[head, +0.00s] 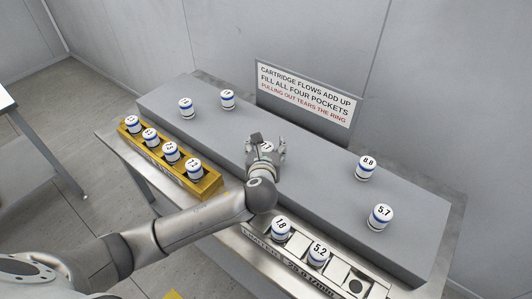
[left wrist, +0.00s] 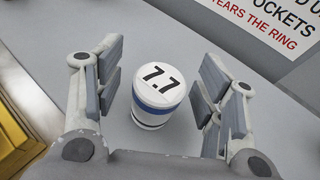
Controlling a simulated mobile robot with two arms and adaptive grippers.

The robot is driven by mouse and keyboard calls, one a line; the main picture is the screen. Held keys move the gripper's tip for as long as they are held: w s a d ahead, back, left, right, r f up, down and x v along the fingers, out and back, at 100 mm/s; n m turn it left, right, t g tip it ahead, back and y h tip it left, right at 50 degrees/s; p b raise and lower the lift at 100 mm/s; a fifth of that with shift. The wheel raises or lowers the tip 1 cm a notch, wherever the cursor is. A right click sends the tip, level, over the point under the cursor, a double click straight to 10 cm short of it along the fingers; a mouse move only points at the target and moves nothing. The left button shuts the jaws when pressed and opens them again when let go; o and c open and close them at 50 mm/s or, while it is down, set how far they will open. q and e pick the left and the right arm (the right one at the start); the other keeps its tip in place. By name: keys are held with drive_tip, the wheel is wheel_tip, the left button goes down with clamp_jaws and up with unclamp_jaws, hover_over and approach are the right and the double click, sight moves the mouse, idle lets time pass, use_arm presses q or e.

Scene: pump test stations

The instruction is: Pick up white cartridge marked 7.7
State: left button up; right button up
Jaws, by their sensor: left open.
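The white cartridge marked 7.7 (left wrist: 157,95) stands upright on the grey raised surface, with a blue band around its side. In the left wrist view it sits between the two open fingers of my left gripper (left wrist: 158,90), with a gap on both sides. In the head view my left gripper (head: 266,150) is over the middle of the grey block, and the cartridge (head: 267,147) is mostly hidden by it. My right gripper is not in view.
A yellow tray (head: 180,176) with several cartridges is at the left. Loose cartridges stand on the grey block (head: 320,185), including 8.8 (head: 365,167) and 5.7 (head: 380,217). A pocketed station in front holds 1.8 (head: 281,227) and 5.2 (head: 319,254). A sign (head: 305,94) stands behind.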

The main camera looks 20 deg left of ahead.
use_arm(q)
drive_tip(key=c, duration=1.2)
drive_tip(key=shift+r, duration=0.15)
